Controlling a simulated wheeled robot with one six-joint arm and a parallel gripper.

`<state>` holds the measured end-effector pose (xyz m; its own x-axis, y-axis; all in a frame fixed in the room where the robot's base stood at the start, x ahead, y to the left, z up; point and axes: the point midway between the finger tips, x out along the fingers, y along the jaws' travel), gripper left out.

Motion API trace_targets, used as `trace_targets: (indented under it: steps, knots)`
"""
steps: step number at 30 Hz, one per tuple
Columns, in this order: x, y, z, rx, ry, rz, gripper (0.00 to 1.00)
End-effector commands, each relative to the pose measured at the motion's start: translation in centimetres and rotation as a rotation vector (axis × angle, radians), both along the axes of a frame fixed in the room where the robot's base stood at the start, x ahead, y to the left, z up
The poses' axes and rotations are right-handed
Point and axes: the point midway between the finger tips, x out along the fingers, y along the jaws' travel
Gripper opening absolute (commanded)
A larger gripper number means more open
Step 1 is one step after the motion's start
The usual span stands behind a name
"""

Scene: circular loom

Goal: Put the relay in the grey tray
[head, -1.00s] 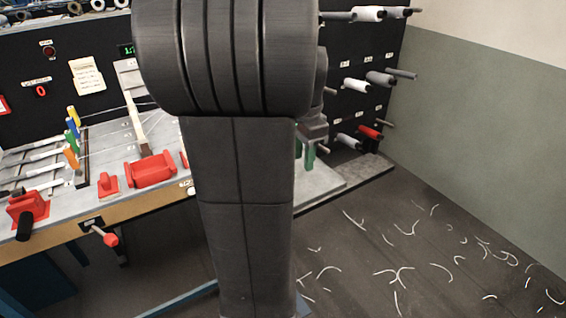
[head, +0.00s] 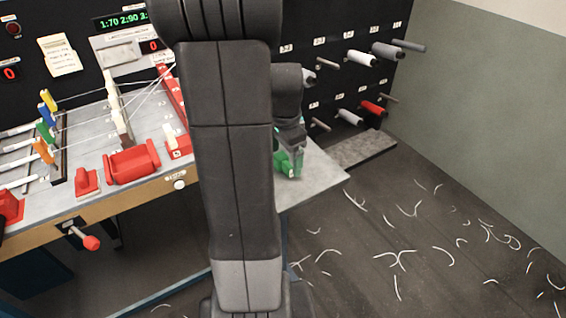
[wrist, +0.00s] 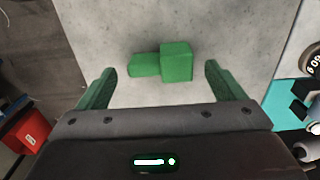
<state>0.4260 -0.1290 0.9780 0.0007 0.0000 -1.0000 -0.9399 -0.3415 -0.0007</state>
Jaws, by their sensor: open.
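A green block with a taller cube-shaped part and a lower part (wrist: 174,62) lies on a pale grey surface (wrist: 225,30) in the wrist view. It is the only relay-like thing I see, with no label readable. My gripper (wrist: 160,88) is open, its two green fingers apart on either side, with the block ahead of them and not held. In the head view my gripper (head: 289,160) is over the pale grey board (head: 318,184) at the bench's right end; fingers and block blend there. I cannot make out a separate grey tray; my arm hides part of the bench.
Red clamps (head: 132,163) and coloured pegs (head: 45,125) stand on the bench at left. Spools on rods (head: 361,58) stick out of the black panel. A cyan patch (wrist: 285,92) with dark parts lies at right in the wrist view. White scraps litter the floor.

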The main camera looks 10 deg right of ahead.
Motion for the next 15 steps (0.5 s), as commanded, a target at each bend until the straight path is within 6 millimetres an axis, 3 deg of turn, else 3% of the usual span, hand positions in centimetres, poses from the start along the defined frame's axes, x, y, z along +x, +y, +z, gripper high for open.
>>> trace_targets:
  steps: [6,13,15]
  knots:
    - [0.0,0.0,-2.4,0.001,0.001,0.000,0.89]
    - [0.0,0.0,-2.5,0.000,0.000,0.000,0.89]
    - [0.0,0.0,-2.5,0.000,0.000,0.000,0.75]
